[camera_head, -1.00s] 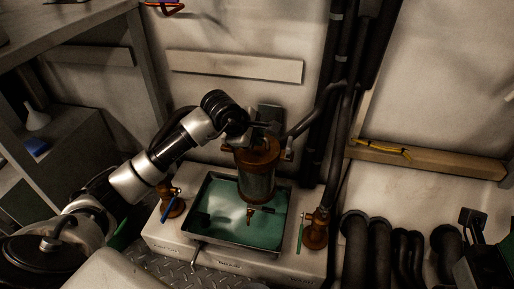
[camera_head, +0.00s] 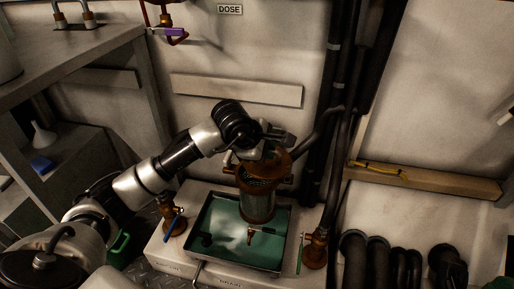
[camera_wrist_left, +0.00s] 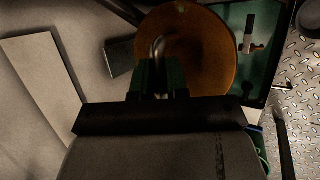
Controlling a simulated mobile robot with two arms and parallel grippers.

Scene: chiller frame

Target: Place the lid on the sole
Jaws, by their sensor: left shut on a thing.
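The lid is a copper-brown disc (camera_head: 287,161) with a bent metal handle, held above a cylindrical vessel (camera_head: 258,205) with a copper-brown rim. I take this vessel to be the sole. My left gripper (camera_head: 266,150) is shut on the lid's handle. In the left wrist view, the gripper (camera_wrist_left: 161,78) has its fingers around the handle and the lid (camera_wrist_left: 205,60) fills the upper middle. The lid looks tilted, with a gap over the vessel's mouth at the left. Whether its right edge touches the rim I cannot tell. My right gripper is not in view.
The vessel stands over a tray of green liquid (camera_head: 221,228) on a pale block. Brown valves stand left (camera_head: 173,222) and right (camera_head: 314,250) of it. Black pipes (camera_head: 318,130) rise close behind on the right. A grey shelf (camera_head: 75,50) stands at left.

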